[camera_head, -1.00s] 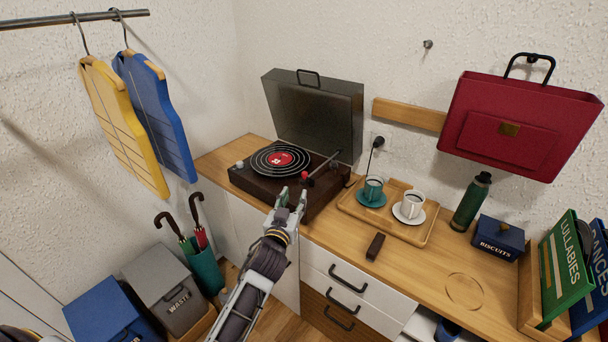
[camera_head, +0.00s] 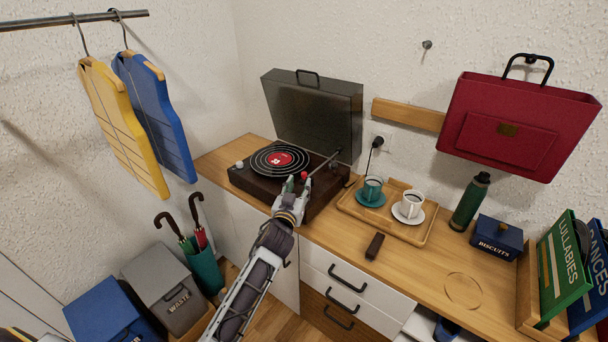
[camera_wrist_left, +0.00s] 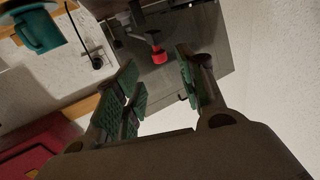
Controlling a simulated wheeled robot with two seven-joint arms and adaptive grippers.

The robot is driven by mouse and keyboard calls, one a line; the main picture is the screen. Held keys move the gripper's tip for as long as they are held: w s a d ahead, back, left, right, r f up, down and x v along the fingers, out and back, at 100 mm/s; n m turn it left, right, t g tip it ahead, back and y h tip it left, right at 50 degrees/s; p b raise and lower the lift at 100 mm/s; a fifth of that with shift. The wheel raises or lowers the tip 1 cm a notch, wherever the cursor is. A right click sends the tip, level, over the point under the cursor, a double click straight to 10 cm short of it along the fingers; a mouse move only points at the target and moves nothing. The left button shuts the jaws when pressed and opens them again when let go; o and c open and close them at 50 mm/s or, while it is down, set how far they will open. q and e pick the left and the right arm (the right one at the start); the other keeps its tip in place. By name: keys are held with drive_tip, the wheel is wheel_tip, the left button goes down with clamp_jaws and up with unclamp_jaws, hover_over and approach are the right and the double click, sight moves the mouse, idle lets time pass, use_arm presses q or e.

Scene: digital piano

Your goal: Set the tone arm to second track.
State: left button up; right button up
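The record player (camera_head: 262,184) stands on the wooden counter with its dark lid raised. A black record with a red label (camera_head: 279,160) lies on it. The tone arm (camera_head: 325,163) is a thin rod along the right side, with a red end (camera_head: 304,175) beside the record. My left gripper (camera_head: 297,183) is at the player's front edge, just in front of the red end. In the left wrist view, its green-padded fingers (camera_wrist_left: 160,92) are apart with nothing between them; the red end (camera_wrist_left: 158,55) shows beyond the gap. My right gripper is out of view.
Right of the player, a wooden tray (camera_head: 350,209) holds two cups on saucers. A dark small block (camera_head: 375,245) lies in front of it. A green bottle (camera_head: 470,203) and a biscuit box (camera_head: 497,238) stand farther right. The raised lid (camera_head: 315,115) is behind the record.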

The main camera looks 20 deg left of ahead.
sight(303, 176)
use_arm(q)
drive_tip(key=shift+w, duration=1.1)
drive_tip(key=shift+w+a, duration=0.1)
drive_tip(key=shift+w, duration=1.9)
drive_tip(key=shift+w+a, duration=0.1)
drive_tip(key=shift+w, duration=0.55)
drive_tip(key=shift+c, duration=0.4)
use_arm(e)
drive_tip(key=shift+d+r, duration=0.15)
use_arm(q)
drive_tip(key=c, duration=0.7)
clamp_jaws()
